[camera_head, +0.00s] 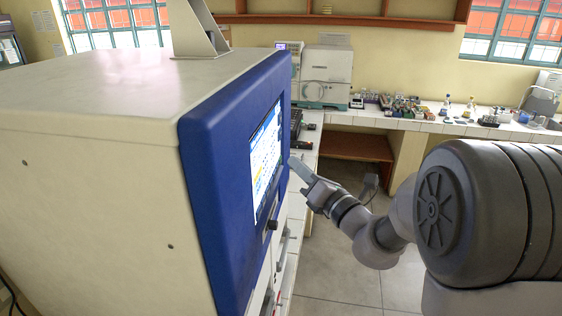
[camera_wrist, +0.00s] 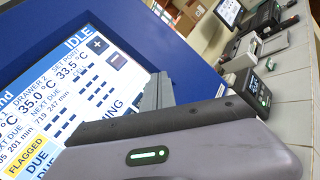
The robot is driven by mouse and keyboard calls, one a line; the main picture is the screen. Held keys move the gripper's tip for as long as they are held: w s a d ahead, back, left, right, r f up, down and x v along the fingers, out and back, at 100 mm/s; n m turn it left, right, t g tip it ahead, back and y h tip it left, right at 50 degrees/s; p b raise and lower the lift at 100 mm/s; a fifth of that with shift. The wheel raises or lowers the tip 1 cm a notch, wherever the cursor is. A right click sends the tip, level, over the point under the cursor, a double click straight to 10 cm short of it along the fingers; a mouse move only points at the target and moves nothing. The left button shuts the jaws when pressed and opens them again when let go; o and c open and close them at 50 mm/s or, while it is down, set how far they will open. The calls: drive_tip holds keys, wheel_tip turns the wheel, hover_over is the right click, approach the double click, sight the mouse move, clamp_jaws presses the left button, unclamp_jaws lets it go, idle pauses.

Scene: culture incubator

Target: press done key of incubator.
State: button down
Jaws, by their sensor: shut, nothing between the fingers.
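The incubator (camera_head: 100,170) is a large cream cabinet with a blue front frame at the left of the head view. Its touchscreen (camera_head: 265,155) faces right and is seen at a steep angle. In the wrist view the touchscreen (camera_wrist: 60,85) is tilted and reads IDLE, DRAWER 2, SET POINT 33.5 °C and FLAGGED. I cannot make out a done key. My gripper (camera_head: 294,163) is shut and empty, its tips close to the screen's right edge; contact cannot be told. My gripper (camera_wrist: 158,93) hides part of the screen.
A dark knob (camera_head: 272,224) sticks out below the screen. A white-tiled bench (camera_head: 420,124) with a beige instrument (camera_head: 327,75) and small lab items runs along the back wall. The floor (camera_head: 340,270) right of the incubator is open.

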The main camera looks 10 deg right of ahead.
drive_tip(key=d, duration=0.1)
drive_tip(key=s+d, duration=0.1)
drive_tip(key=d, duration=0.2)
drive_tip(key=shift+s+d, duration=0.25)
drive_tip(key=shift+d, duration=0.1)
idle(0.6)
